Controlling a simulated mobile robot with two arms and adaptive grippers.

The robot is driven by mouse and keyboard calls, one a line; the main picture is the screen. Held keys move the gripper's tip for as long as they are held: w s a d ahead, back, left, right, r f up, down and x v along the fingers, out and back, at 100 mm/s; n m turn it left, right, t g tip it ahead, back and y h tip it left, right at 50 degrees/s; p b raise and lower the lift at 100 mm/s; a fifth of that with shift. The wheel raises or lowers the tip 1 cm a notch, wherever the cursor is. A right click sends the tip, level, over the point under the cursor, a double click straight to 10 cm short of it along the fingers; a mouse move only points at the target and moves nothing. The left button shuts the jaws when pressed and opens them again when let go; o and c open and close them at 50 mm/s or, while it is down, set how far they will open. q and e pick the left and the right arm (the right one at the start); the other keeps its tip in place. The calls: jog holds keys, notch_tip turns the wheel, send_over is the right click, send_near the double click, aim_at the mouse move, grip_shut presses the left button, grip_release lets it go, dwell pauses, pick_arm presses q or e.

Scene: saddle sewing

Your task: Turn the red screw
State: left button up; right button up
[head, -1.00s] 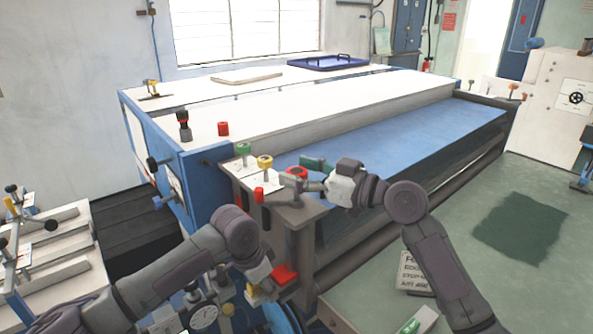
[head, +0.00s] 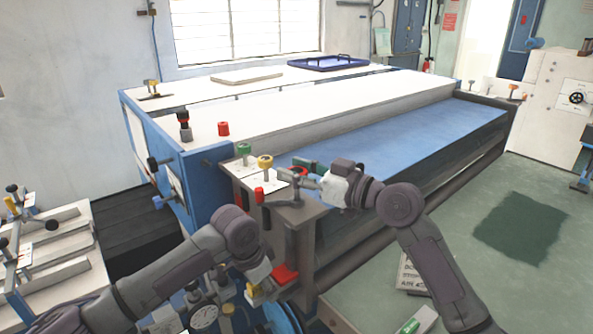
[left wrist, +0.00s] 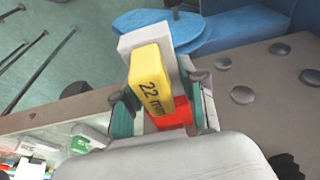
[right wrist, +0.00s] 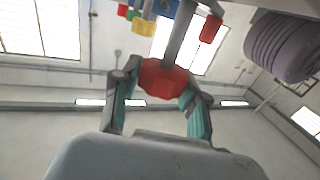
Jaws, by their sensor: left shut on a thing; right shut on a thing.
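The red screw head (head: 298,170) stands at the right end of the row of screws on the machine's corner bracket (head: 287,216). My right gripper (head: 309,176) is shut on it from the right. In the right wrist view the faceted red screw head (right wrist: 163,78) sits between both fingers, its grey shaft running away from it. My left gripper (head: 268,284) is lower, in front of the bracket, shut on a block. The left wrist view shows this block (left wrist: 150,86) as yellow marked "22 mm", with white and red parts. The fingers hide part of the red screw.
Green (head: 243,149) and yellow (head: 265,161) screws stand left of the red one. A small red-tipped handle (head: 259,194) is close by. A red knob (head: 223,128) is on the white top.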

jog(key=shift+m+t+h, duration=1.1)
jog(key=shift+t+h, duration=0.1)
jog(key=shift+t, duration=0.1)
jog(key=o, duration=1.2)
jog(key=shift+c, duration=0.2)
jog(key=shift+d, duration=0.1)
jog(key=v, duration=1.1)
jog(key=shift+s+d, duration=0.25)
jog(key=shift+d, duration=0.05)
jog(key=shift+f, duration=0.1)
